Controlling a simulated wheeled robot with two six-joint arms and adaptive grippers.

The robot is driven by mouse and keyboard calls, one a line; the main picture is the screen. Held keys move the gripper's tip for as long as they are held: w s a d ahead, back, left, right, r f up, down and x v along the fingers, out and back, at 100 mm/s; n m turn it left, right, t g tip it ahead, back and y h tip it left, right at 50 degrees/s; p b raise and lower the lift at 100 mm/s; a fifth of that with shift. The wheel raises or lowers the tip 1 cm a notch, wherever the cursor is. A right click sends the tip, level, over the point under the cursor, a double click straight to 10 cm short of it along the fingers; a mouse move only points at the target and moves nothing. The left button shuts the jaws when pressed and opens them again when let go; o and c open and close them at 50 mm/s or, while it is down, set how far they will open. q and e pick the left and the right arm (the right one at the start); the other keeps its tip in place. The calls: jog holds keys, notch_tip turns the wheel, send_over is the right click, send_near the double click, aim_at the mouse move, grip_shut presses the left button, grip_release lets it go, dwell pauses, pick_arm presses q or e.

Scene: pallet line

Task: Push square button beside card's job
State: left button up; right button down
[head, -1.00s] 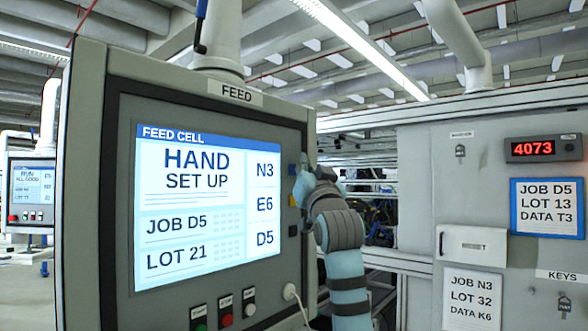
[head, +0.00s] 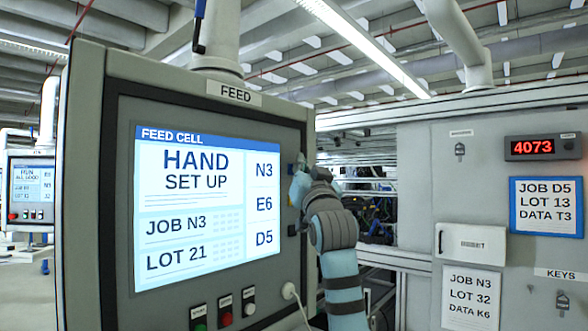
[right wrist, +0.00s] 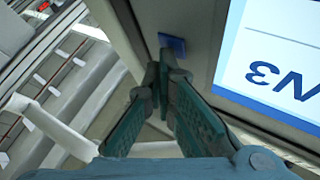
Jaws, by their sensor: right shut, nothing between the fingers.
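The FEED panel screen (head: 190,255) reads HAND SET UP, JOB N3, LOT 21, with labels N3, E6 and D5 down its right side. A blue square button (right wrist: 172,45) sits on the bezel beside the N3 label in the right wrist view. It also shows small in the head view (head: 292,169). My right gripper (right wrist: 160,68) is shut and empty, its tips just short of the blue button with a small gap. In the head view my right gripper (head: 299,172) partly hides the bezel's right edge. My left gripper is out of view.
A blue-framed card (head: 547,207) reads JOB D5, LOT 13, DATA T3. A plain white card (head: 471,298) reads JOB N3, LOT 32, DATA K6. Round push buttons (head: 225,310) and a cable (head: 297,300) are low on the panel. A red display (head: 533,148) reads 4073.

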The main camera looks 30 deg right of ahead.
jog(key=shift+w, duration=0.1)
dwell(0.5)
jog(key=shift+s+d+f+b, duration=0.1)
jog(key=shift+s+d+b, duration=0.1)
jog(key=shift+s+b, duration=0.45)
jog(key=shift+s, duration=0.15)
jog(key=s, duration=0.1)
jog(key=s+d+b, duration=0.1)
jog(key=s, duration=0.1)
jog(key=s+b, duration=0.1)
jog(key=shift+s+d, duration=0.25)
jog(key=shift+s, duration=0.15)
dwell(0.4)
